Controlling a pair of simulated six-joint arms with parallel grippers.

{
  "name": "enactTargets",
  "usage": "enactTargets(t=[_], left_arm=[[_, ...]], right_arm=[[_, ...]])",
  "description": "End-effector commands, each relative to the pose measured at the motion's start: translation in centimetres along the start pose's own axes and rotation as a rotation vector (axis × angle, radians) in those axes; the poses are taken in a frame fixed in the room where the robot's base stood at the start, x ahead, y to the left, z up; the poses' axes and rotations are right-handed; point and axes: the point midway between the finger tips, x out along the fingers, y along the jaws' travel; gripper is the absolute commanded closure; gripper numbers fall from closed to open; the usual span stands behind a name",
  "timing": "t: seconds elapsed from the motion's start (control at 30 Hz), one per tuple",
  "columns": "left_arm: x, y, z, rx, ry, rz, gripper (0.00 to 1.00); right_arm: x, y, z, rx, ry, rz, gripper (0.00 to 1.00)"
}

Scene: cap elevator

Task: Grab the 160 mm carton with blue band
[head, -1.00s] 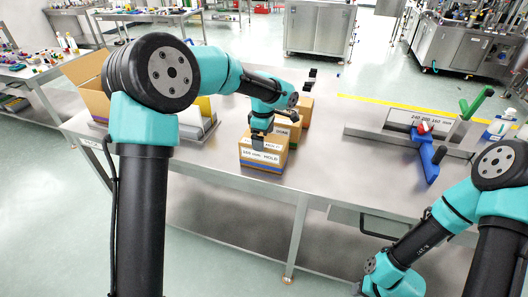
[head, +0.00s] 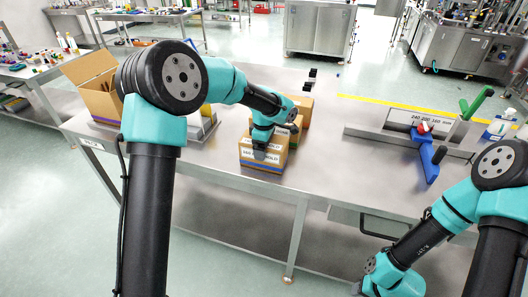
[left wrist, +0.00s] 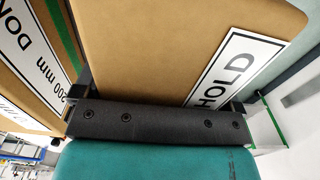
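The carton with the blue band (head: 247,164) stands at the front of a row of cartons on the steel table. Its white label with HOLD shows in the left wrist view (left wrist: 232,70). My left gripper (head: 264,147) is over its top from above, and one finger covers part of the front label. In the left wrist view the fingers stand apart at opposite sides of the carton; whether they press on it is hidden. A carton with a green band marked 200 mm (left wrist: 30,48) stands close behind.
Another carton (head: 305,106) ends the row at the back. An open cardboard box (head: 97,98) stands at the left end of the table. A fixture marked 240 200 160 (head: 425,118) with a blue arm (head: 431,160) is at the right. The table between is clear.

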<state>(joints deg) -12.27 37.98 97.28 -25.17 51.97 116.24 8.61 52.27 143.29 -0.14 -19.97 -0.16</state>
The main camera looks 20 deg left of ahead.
Motion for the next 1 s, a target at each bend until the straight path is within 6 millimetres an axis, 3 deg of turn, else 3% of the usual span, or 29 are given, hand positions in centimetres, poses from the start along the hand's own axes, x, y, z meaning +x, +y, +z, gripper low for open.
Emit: enactTargets(t=[0.4, 0.77, 1.0], left_arm=[[0.0, 0.0, 0.0, 0.000, 0.000, 0.000, 0.51], [-0.4, 0.0, 0.0, 0.000, 0.000, 0.002, 0.51], [-2.4, 0.1, 0.0, -0.001, -0.001, 0.004, 0.51]], right_arm=[[0.0, 0.0, 0.0, 0.000, 0.000, 0.000, 0.57], [0.0, 0.0, 0.0, 0.000, 0.000, 0.000, 0.57], [0.0, 0.0, 0.0, 0.000, 0.000, 0.000, 0.57]])
